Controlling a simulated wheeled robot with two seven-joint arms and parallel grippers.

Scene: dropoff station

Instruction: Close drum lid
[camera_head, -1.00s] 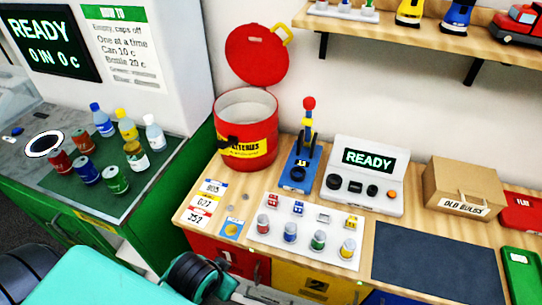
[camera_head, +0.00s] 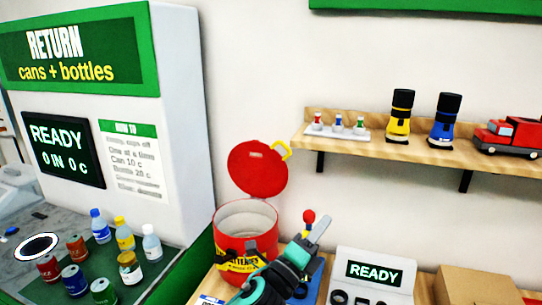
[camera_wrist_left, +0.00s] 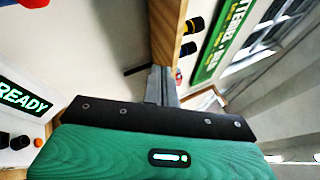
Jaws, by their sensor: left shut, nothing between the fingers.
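The red drum (camera_head: 229,219) stands at the left end of the wooden bench in the head view, its pale inside showing. Its round red lid (camera_head: 256,172) stands open above the back rim, tilted up, with a yellow handle (camera_head: 286,150) at its upper right. My left gripper (camera_head: 321,229) is shut and empty, to the right of the drum and apart from the lid, pointing up and right. My left arm covers the drum's lower right side. In the left wrist view the closed fingers (camera_wrist_left: 162,86) show beyond the green gripper body. My right gripper is not in view.
A lever with a red knob (camera_head: 308,216) stands close behind my left gripper. A READY console (camera_head: 372,272) and a cardboard box (camera_head: 478,287) lie to the right. A wall shelf (camera_head: 400,150) holds torches and a red truck. Cans and bottles stand on the return counter at left.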

